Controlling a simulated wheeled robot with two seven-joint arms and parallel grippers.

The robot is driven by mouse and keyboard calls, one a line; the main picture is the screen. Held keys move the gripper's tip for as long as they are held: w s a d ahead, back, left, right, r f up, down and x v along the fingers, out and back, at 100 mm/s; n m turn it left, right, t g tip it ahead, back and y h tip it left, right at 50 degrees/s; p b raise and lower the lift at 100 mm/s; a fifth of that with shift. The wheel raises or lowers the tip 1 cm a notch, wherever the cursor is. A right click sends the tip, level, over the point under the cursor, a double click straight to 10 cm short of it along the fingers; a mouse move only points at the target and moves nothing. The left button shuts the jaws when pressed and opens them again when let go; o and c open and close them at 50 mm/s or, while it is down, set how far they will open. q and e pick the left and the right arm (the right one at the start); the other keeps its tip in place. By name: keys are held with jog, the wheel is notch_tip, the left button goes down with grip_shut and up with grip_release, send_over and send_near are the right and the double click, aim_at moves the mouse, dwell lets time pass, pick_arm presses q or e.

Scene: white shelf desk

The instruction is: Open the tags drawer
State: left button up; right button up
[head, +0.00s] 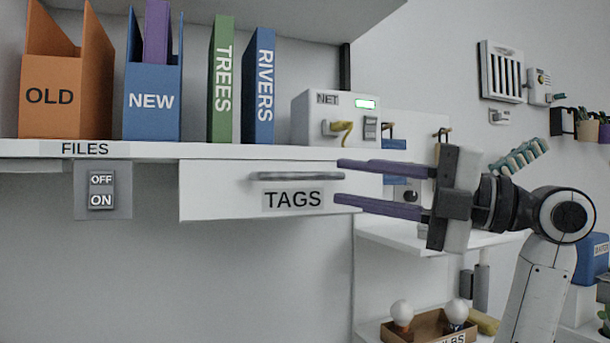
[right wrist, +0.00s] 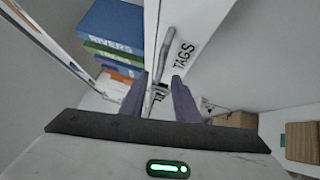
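The tags drawer (head: 222,192) is a white front under the shelf, marked with a TAGS label (head: 292,199). I see no gap showing it pulled out. Its grey bar handle (head: 285,176) runs level above the label. My right gripper (head: 339,181) has two purple fingers spread apart, at the right end of the handle, one above and one below its height. In the right wrist view the handle (right wrist: 166,45) lines up between the open fingertips (right wrist: 158,78), with no clear contact. My left gripper is out of view.
A switch panel (head: 103,190) hangs left of the drawer. Above, the shelf (head: 230,150) holds OLD and NEW file boxes, green and blue binders and a NET box (head: 310,118). A lower shelf (head: 400,238) and a bulb tray (head: 428,325) lie below right. Space below the drawer is clear.

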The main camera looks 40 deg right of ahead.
aim_at(311, 178)
jog(key=p+x, duration=0.2)
jog(key=x, duration=0.6)
jog(key=shift+w+a, duration=0.1)
jog(key=shift+c, duration=0.2)
jog(key=shift+f, duration=0.1)
grip_shut()
